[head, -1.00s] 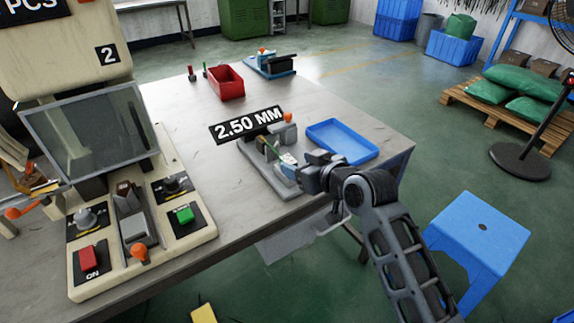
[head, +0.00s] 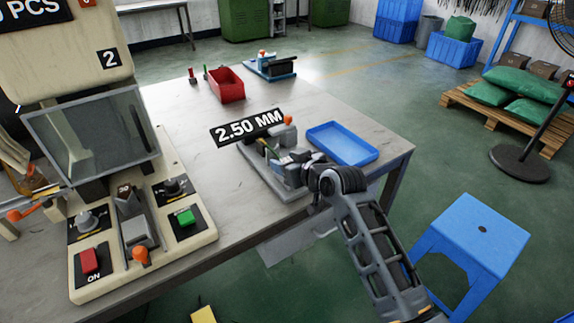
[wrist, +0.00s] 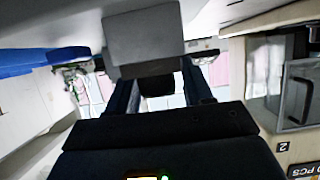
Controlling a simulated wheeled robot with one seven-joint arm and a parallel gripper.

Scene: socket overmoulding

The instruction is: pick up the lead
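A grey fixture (head: 262,177) with a "2.50 MM" sign (head: 247,126) stands near the table's front edge. A thin yellow-green piece (head: 268,149) shows on it; I cannot tell for sure if it is the lead. My gripper (head: 292,166) is low over the fixture's right part and hides some of it. In the wrist view my gripper's two dark fingers (wrist: 162,92) are spread. A grey block (wrist: 143,35) is ahead of them, and a small dark piece (wrist: 157,86) shows between them with gaps at its sides. I cannot tell whether they touch anything.
A blue tray (head: 342,143) lies right of the fixture. A red bin (head: 226,85) and another fixture (head: 270,65) are farther back. A cream machine (head: 200,230) with buttons and a clear guard stands at left. A blue stool (head: 472,240) is on the floor at right.

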